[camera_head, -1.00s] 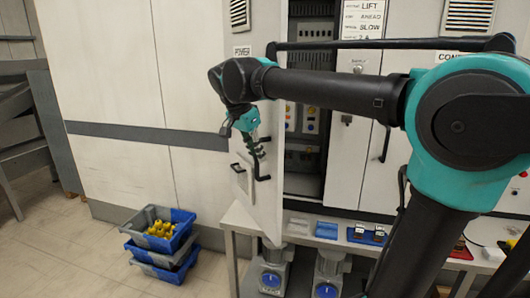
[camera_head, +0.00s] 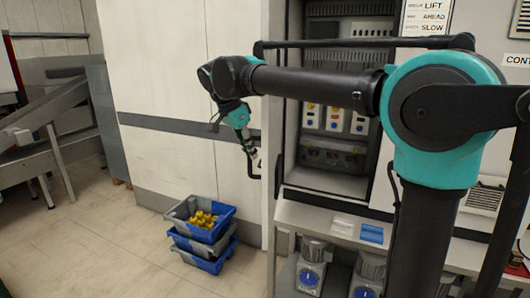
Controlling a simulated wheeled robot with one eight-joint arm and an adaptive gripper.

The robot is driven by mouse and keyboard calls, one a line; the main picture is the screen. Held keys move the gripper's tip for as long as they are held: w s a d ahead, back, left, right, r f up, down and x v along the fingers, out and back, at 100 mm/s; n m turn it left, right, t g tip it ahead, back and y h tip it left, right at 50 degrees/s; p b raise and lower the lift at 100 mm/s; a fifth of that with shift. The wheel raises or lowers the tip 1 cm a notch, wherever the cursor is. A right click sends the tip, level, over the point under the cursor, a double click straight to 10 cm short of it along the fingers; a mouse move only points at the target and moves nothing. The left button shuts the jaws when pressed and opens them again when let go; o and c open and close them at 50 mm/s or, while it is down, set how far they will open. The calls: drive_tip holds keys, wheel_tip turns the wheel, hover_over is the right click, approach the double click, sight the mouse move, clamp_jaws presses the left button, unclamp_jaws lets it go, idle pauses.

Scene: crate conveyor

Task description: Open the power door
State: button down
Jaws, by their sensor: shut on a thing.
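The power door (camera_head: 273,205) is a tall pale panel that stands swung open, seen almost edge-on at the left side of the cabinet opening. The dark cabinet interior (camera_head: 347,160) shows beside it, with several switches and coloured buttons. My gripper (camera_head: 254,156) reaches down at the door's left side and is shut on the black door handle (camera_head: 254,174). The fingers are small in this view and the exact grip is hard to make out. My arm crosses in front of the upper part of the opening.
Stacked blue and grey crates (camera_head: 203,238), the top one holding yellow parts, stand on the floor left of the door. A bench (camera_head: 327,222) with motors below stands in front of the cabinet. The floor at left is clear.

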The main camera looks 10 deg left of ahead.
drive_tip(key=w+a, duration=0.2)
drive_tip(key=a, duration=0.6)
drive_tip(key=shift+w+a, duration=0.2)
drive_tip(key=shift+w, duration=0.2)
drive_tip(key=c, duration=1.5)
unclamp_jaws()
drive_tip(key=shift+c, duration=0.2)
drive_tip(key=v, duration=1.2)
